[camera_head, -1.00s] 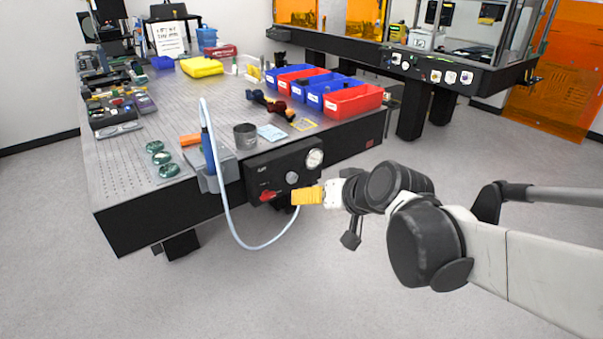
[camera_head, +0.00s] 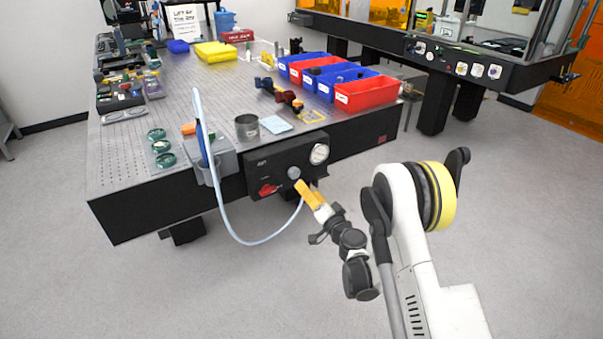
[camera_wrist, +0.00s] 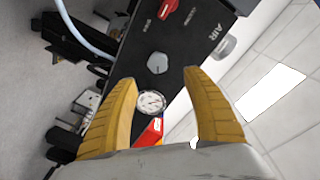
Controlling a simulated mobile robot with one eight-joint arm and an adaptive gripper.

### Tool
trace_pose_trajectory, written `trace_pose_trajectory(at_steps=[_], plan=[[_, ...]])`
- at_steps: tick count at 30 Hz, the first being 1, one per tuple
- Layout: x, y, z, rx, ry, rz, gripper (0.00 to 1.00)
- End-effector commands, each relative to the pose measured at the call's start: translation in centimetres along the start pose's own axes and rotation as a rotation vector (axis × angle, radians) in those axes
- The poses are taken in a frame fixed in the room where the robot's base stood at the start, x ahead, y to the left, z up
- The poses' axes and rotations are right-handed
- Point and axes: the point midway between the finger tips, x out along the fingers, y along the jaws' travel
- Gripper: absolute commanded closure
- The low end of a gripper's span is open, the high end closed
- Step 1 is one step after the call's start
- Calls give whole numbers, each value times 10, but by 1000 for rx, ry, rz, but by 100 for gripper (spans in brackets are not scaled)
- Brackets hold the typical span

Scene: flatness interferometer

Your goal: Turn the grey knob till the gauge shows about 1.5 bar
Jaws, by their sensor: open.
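The grey knob (camera_head: 294,172) sits on the black air panel (camera_head: 262,172) at the table's front edge, between a red handle and the gauge. The knob also shows in the wrist view (camera_wrist: 157,63), ahead of my fingers and apart from them. The round white gauge (camera_head: 319,153) is at the panel's upper right; in the wrist view the gauge (camera_wrist: 150,102) shows between my fingers, its reading too small to tell. My gripper (camera_head: 303,188) has yellow fingers and is just in front of and below the knob. In the wrist view my gripper (camera_wrist: 160,90) is open and empty.
The red handle (camera_head: 268,190) is left of the knob on the panel. A pale hose (camera_head: 222,215) loops from a grey holder (camera_head: 224,160) down beneath the panel. Blue and red bins (camera_head: 368,92) stand on the table. The floor in front is clear.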

Motion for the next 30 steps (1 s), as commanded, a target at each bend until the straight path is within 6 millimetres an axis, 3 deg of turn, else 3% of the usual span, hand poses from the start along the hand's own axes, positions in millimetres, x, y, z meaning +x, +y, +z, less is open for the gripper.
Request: trace_pose_trajectory(at_steps=[8,21,30], plan=[[19,0,1,8,7,-2,41],[97,6,5,7,6,-2,41],[107,4,3,7,7,-1,41]])
